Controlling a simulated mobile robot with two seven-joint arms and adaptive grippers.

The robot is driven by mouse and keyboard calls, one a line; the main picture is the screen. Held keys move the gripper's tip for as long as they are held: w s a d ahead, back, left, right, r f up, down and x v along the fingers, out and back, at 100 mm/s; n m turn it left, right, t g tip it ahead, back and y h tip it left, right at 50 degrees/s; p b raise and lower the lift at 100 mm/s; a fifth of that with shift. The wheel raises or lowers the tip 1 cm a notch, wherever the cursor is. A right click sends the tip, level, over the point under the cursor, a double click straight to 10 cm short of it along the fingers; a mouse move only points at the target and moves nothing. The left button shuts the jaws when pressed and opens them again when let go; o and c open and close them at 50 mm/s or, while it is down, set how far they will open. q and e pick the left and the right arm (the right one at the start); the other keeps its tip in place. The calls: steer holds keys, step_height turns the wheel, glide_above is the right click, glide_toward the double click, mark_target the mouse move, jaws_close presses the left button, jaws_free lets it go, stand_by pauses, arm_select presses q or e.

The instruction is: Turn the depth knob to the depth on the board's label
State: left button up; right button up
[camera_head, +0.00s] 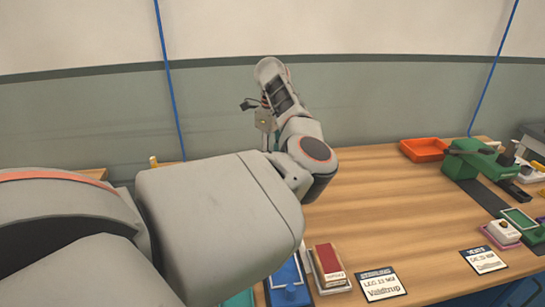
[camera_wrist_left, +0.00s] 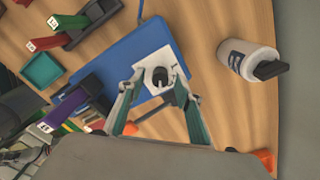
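In the left wrist view, a round black knob (camera_wrist_left: 160,77) sits on a white plate (camera_wrist_left: 153,65) on a blue body (camera_wrist_left: 115,62). My left gripper (camera_wrist_left: 159,84) is open, its two green-sided fingers on either side of the knob. I cannot tell whether the tips touch it. In the head view my left arm crosses the bench and my left gripper (camera_head: 267,128) is partly hidden near the wall; the knob is hidden there. Printed cards (camera_head: 380,284) (camera_head: 484,260) lie at the front edge; I cannot tell which is the board's label. My right gripper is not in view.
A white bottle (camera_wrist_left: 245,62) with a black cap is right of the blue body. Red, green and purple tools (camera_wrist_left: 66,108) lie left. An orange tray (camera_head: 424,150) and green machine (camera_head: 470,160) stand at the bench's right. The wooden middle (camera_head: 385,205) is clear.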

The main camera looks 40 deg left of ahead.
arm_select(q)
step_height(320, 180, up, 12)
stand_by(0.5)
stand_by(0.6)
